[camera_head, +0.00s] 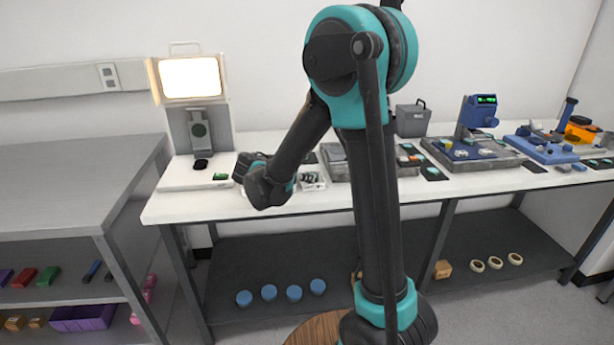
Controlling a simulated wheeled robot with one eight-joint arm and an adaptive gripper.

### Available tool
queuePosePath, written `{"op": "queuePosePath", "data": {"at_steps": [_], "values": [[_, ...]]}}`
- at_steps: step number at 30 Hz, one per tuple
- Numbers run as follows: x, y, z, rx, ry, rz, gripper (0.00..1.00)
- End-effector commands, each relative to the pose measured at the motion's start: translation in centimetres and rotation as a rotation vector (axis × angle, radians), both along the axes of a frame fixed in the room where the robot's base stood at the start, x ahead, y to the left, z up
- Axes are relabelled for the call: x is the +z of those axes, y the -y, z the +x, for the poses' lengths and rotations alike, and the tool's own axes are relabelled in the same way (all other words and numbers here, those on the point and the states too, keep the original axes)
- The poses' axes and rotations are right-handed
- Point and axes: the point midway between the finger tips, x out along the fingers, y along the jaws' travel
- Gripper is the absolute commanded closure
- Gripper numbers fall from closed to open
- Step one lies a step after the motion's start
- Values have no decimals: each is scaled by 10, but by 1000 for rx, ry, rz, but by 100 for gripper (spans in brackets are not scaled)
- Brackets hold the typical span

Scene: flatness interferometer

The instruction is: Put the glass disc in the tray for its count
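The interferometer (208,140) stands at the left end of the white bench, with a bright lit screen on top. A dark round piece (199,130) shows on its upright, and a small black piece (201,164) is on its base. I cannot tell whether either is the glass disc. My gripper (243,164) is just right of the interferometer base, low over the bench. It is dark and small, and its fingers and anything between them cannot be made out. A small light tray (312,181) with small items lies right of my gripper, partly hidden by my arm. I cannot tell whether it is the count tray.
The white bench (165,208) holds a grey box (412,119), a blue instrument (478,113) with a green display, and other fixtures to the right. A grey shelf unit (70,190) stands left. Blue round items (269,293) sit on the lower shelf. My arm blocks the middle.

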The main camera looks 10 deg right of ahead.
Motion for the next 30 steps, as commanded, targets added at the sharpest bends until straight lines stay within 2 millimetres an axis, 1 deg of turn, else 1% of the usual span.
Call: {"op": "queuePosePath", "data": {"at_steps": [1,6,11,16,30], "values": [[6,-8,-8,4,0,0,50],[21,-27,-27,4,0,-1,50],[29,-38,-38,2,0,-2,50],[33,-42,-42,-1,0,0,50],[32,-42,-42,-1,0,0,50]]}}
